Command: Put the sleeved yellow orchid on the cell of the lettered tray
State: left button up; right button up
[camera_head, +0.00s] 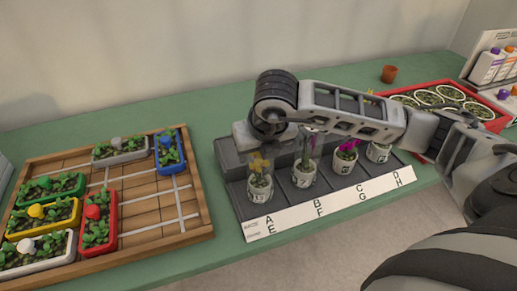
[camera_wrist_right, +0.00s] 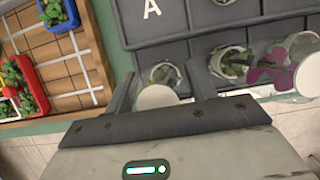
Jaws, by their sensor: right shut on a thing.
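The sleeved yellow orchid (camera_head: 260,187) is in a whitish pot with a clear sleeve, at the left end of the grey lettered tray (camera_head: 229,148). My right gripper (camera_head: 262,150) is over it, with its fingers mostly hidden in the head view. In the right wrist view, a pot (camera_wrist_right: 165,73) shows between the fingers of the right gripper (camera_wrist_right: 160,82), which are shut on the orchid's sleeve. I cannot tell whether the pot touches the tray. A white strip (camera_head: 330,203) along the tray's front carries the letters A to H. My left gripper is out of view.
Sleeved magenta orchids (camera_head: 304,174) (camera_head: 344,162) and another white pot (camera_head: 378,153) stand along the tray to the right. A wooden grid tray (camera_head: 150,216) with coloured seedling boxes lies left. A red tray (camera_head: 489,123), a terracotta pot (camera_head: 389,74) and bottles (camera_head: 487,66) are right.

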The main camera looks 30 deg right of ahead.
jog(key=o, duration=1.4)
jog(key=shift+r+p, duration=0.15)
jog(key=shift+p, duration=0.15)
jog(key=shift+s+r, duration=0.1)
jog(key=shift+r, duration=0.15)
jog(key=v, duration=1.1)
jog(key=shift+s+r, duration=0.1)
jog(key=shift+r, duration=0.15)
